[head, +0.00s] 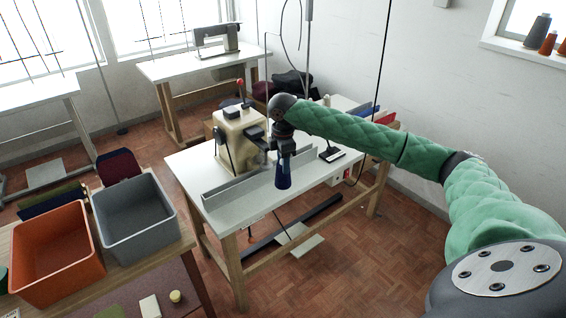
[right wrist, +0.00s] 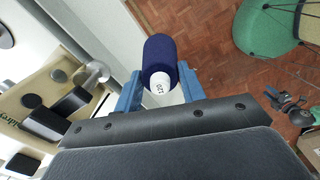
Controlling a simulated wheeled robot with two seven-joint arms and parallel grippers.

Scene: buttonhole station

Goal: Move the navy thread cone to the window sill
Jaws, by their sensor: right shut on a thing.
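The navy thread cone (right wrist: 160,55) sits between the two blue fingers of my right gripper (right wrist: 158,84) in the right wrist view, its white tip with a printed label facing the camera. In the head view my right gripper (head: 284,165) points down in front of the cream machine, shut on the cone, which shows only as a small dark blue shape. The cone's height above the white table is hard to tell. The window sill (head: 525,47) is at the top right of the head view, far from the gripper. My left gripper is not in view.
Grey and orange cones (head: 538,30) stand on the sill. The cream machine (head: 238,138) stands on the white table (head: 210,180), beside my gripper. A grey bin (head: 135,220) and an orange bin (head: 57,255) are at lower left. Open floor lies right of the table.

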